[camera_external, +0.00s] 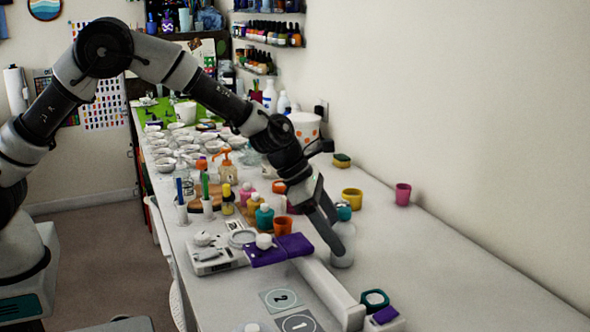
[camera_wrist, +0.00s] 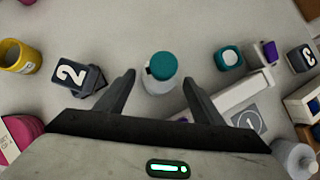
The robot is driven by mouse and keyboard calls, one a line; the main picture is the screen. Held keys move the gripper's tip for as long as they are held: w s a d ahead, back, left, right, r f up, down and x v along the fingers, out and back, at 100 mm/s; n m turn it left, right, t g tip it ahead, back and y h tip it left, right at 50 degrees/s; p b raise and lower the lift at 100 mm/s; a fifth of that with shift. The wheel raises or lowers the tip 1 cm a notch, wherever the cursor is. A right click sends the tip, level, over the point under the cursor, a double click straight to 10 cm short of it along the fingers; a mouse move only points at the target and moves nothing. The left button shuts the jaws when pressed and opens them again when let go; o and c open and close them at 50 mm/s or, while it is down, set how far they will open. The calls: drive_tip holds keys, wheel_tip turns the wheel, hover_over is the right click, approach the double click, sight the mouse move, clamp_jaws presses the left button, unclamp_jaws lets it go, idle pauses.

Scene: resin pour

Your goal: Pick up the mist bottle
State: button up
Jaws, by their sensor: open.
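The mist bottle, taken to be the pale bottle with a teal cap, stands upright on the table in the external view (camera_external: 343,251). It also shows in the wrist view, near the top middle (camera_wrist: 159,83). My gripper (camera_external: 335,236) points down at an angle beside the bottle and hides part of it in the external view. In the wrist view my gripper (camera_wrist: 158,78) is open, with one finger on each side of the bottle. A gap shows between each finger and the bottle. I cannot tell how deep the bottle sits between them.
A long white bar (camera_external: 330,291) lies close by. A teal-rimmed container (camera_external: 375,300) stands in front. A yellow cup (camera_external: 352,199) and a pink cup (camera_external: 403,194) stand behind. Bottles and cups crowd the table to the left. The table's right side is clear.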

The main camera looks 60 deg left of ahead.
sight(343, 242)
drive_tip(key=shift+x, duration=1.55)
drive_tip(key=shift+a+r, duration=0.1)
drive_tip(key=c, duration=1.3)
drive_tip(key=shift+w, duration=0.1)
